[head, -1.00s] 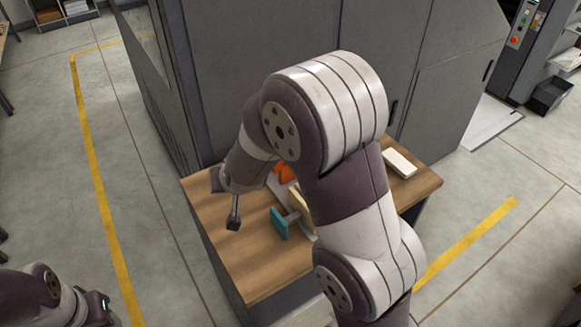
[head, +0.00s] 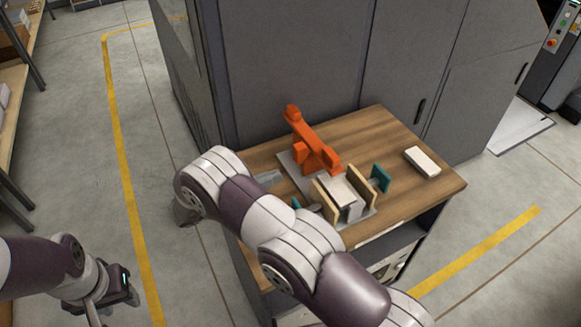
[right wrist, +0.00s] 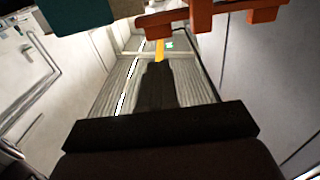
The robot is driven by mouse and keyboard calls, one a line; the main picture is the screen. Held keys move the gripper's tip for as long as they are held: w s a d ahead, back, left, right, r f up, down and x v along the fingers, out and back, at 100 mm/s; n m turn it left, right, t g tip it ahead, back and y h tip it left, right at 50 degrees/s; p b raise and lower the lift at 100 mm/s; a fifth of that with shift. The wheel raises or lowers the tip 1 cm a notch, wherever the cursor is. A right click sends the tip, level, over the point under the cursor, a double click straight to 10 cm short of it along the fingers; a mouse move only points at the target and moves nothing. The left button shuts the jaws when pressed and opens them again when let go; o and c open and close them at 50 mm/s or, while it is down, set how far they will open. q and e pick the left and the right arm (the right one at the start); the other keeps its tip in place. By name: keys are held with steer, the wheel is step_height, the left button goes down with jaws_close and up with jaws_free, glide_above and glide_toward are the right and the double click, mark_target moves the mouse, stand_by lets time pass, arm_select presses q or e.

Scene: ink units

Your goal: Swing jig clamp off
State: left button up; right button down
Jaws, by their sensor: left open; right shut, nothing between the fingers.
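The orange jig clamp (head: 318,150) stands on a grey base plate (head: 290,166) on the wooden table. Its long arm slants up toward the back left. In front of it, a pale block (head: 343,190) sits between two wooden jaws (head: 324,202) with teal handles (head: 380,178). My right gripper is hidden behind my right arm in the head view. In the right wrist view it is shut and empty (right wrist: 155,75), with orange clamp parts (right wrist: 210,15) above right and a teal part (right wrist: 70,15) above left. My left gripper (head: 108,308) is open and empty, low at the left, away from the table.
A white block (head: 422,161) lies on the right of the wooden table (head: 395,135). A tall grey cabinet (head: 290,60) stands directly behind the table. Shelving (head: 12,110) is at the left edge. Open floor lies between it and the table.

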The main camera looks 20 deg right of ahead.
mark_target(327, 157)
steer(key=d+p, duration=0.1)
steer(key=d, duration=0.3)
steer(key=d+p, duration=0.1)
steer(key=d, duration=0.2)
steer(key=w+d+p, duration=0.1)
steer(key=d+p, duration=0.1)
steer(key=d, duration=0.2)
steer(key=shift+d+r, duration=0.15)
steer(key=shift+d, duration=0.7)
steer(key=shift+d+n+t+p, duration=0.3)
steer(key=shift+d+t+p, duration=0.05)
steer(key=shift+t+p, duration=0.15)
steer(key=shift+s+d+n+t, duration=0.2)
steer(key=shift+d+n+t, duration=0.3)
steer(key=shift+d+t, duration=0.35)
steer(key=d, duration=0.2)
steer(key=b, duration=0.1)
steer(key=shift+d+f, duration=0.25)
steer(key=shift+d, duration=0.15)
steer(key=shift+w+d, duration=0.15)
steer(key=shift+d, duration=0.3)
steer(key=shift+r, duration=0.1)
steer(key=shift+a, duration=0.15)
